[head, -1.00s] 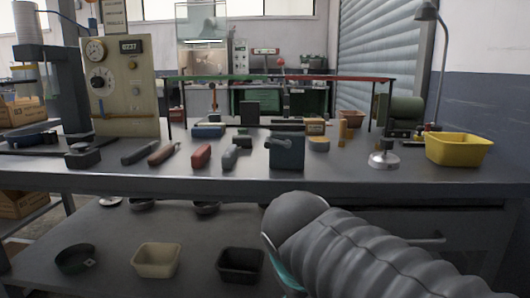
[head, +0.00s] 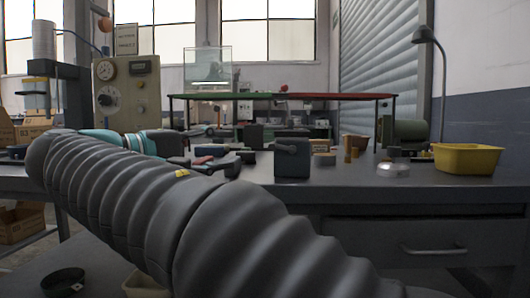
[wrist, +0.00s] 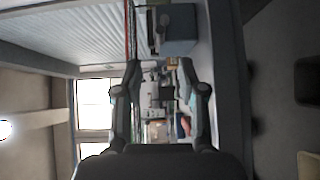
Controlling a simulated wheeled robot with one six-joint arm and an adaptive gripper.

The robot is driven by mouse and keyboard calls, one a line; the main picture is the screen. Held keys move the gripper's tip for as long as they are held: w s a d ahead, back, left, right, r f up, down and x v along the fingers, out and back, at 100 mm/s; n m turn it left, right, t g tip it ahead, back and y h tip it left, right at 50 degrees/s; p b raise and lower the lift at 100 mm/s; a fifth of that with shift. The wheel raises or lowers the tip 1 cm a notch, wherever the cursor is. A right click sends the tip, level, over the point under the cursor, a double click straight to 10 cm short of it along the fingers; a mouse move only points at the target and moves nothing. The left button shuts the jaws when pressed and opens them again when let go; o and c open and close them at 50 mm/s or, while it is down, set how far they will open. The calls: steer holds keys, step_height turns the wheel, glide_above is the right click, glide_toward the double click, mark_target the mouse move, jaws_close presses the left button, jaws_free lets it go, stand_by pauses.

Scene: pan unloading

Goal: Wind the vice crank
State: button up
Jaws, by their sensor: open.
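A dark blue-grey box-shaped block (head: 292,162) stands on the bench right of centre in the head view. A short dark arm, which looks like the crank (head: 285,148), lies across its upper front. The block also shows at the top of the sideways wrist view (wrist: 178,30), where its crank is not clear. My gripper (head: 232,166) is left of the block and apart from it in the head view, partly lost among dark tools. In the wrist view my gripper (wrist: 160,67) has its two fingers spread with nothing between them.
A yellow bin (head: 467,159) and a silver domed item (head: 393,170) stand on the bench to the right. A control panel box (head: 127,95) stands at the back left.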

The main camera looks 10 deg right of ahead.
mark_target(272, 143)
steer(key=b+x, duration=0.1)
steer(key=x, duration=1.1)
steer(key=shift+d, duration=0.1)
jaws_close()
